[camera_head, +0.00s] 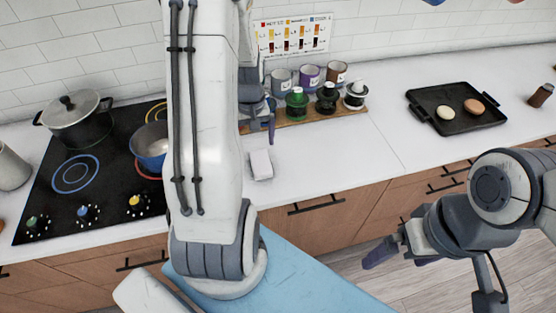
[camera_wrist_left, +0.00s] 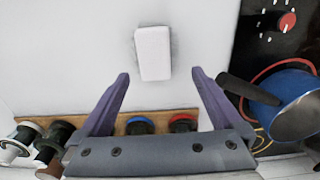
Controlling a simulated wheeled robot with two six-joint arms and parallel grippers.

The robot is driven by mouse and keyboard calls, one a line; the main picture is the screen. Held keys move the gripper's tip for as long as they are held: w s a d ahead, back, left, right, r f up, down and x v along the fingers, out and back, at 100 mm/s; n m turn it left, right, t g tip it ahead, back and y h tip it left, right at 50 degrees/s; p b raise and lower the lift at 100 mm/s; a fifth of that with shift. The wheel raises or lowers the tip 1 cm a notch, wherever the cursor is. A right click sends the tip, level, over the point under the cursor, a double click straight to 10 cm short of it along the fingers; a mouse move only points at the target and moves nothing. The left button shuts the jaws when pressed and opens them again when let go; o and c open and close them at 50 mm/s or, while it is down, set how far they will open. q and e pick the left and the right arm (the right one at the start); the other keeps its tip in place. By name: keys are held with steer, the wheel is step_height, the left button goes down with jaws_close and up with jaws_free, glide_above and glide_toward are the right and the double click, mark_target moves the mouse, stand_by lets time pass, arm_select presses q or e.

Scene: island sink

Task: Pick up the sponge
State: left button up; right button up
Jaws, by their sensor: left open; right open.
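The sponge is a small white block (camera_head: 261,165) lying on the white countertop near its front edge, just right of my left forearm in the head view. It also shows in the left wrist view (camera_wrist_left: 153,53), upper middle, on the bare counter. My left gripper (camera_wrist_left: 159,80) is open and empty, its two fingertips pointing towards the sponge without touching it. In the head view my left gripper (camera_head: 271,115) is partly hidden behind my arm, above and behind the sponge. My right gripper (camera_head: 385,255) is open and empty, in front of the counter over the floor.
A wooden board (camera_head: 335,114) with several cups and jars stands behind the sponge. A blue pan (camera_wrist_left: 290,105) on the cooktop (camera_head: 75,180) is close to my left gripper. A black tray (camera_head: 455,108) lies at right. The counter (camera_head: 340,160) right of the sponge is clear.

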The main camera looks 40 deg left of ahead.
mark_target(260, 160)
arm_select(q)
steer(key=f, duration=0.4)
steer(key=shift+w+d+p, duration=0.15)
steer(key=shift+d+p, duration=0.15)
steer(key=shift+w+f, duration=0.1)
steer(key=shift+f, duration=0.15)
step_height(260, 160, down, 4)
steer(key=shift+w+f+p, duration=0.1)
steer(key=shift+w+p, duration=0.05)
steer(key=shift+p, duration=0.85)
steer(key=shift+f, duration=0.6)
steer(key=c, duration=1.3)
